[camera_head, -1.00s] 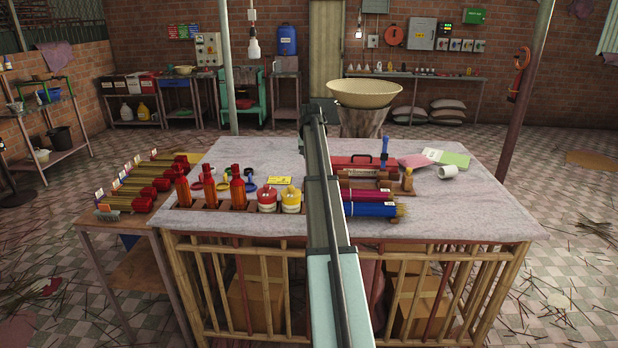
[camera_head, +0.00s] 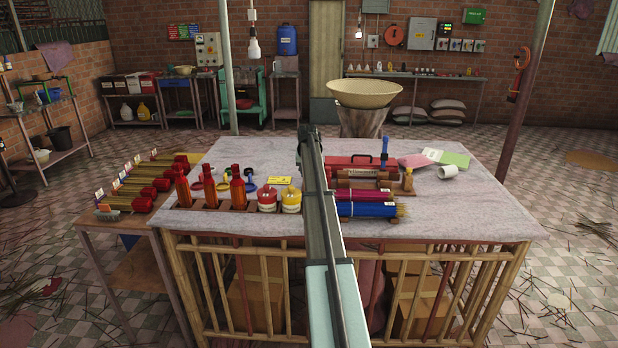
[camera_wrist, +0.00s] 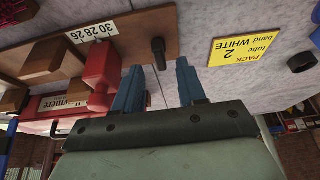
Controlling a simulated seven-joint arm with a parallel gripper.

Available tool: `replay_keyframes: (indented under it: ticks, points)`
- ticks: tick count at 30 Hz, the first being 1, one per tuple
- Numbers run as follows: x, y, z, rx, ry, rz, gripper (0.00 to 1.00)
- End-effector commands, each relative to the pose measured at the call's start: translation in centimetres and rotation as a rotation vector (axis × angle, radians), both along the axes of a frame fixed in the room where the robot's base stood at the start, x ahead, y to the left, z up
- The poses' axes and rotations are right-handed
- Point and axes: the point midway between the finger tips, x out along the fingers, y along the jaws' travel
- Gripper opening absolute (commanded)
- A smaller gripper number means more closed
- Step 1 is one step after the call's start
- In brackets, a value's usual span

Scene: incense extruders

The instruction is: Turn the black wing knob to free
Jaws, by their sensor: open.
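A dark upright knob (camera_wrist: 158,48), which looks like the black wing knob, stands on a brown wooden board (camera_wrist: 165,20) in the wrist view. It shows near the gap between my fingertips, slightly beyond them. I cannot tell which way its wing is turned. My gripper (camera_wrist: 160,66) is open, with its two blue fingers apart and nothing held between them. A white scale strip marked 30, 28, 26 (camera_wrist: 92,33) lies on the board, left of the knob. In the head view my arm hides the knob and the gripper.
A yellow card (camera_wrist: 242,50) lies right of the board; it also shows in the head view (camera_head: 279,180). A red block (camera_wrist: 102,75) is close to the left finger.

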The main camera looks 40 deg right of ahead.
Motion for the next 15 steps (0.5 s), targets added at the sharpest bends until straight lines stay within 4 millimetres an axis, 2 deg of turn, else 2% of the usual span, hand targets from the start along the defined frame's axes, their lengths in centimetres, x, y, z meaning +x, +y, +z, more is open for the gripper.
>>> replay_keyframes:
  ticks: [6, 15]
  points:
    - [0.6, -0.7, -2.1, 0.000, 0.000, 0.000, 0.40]
    - [0.8, -0.8, -2.7, -0.001, -0.001, 0.000, 0.40]
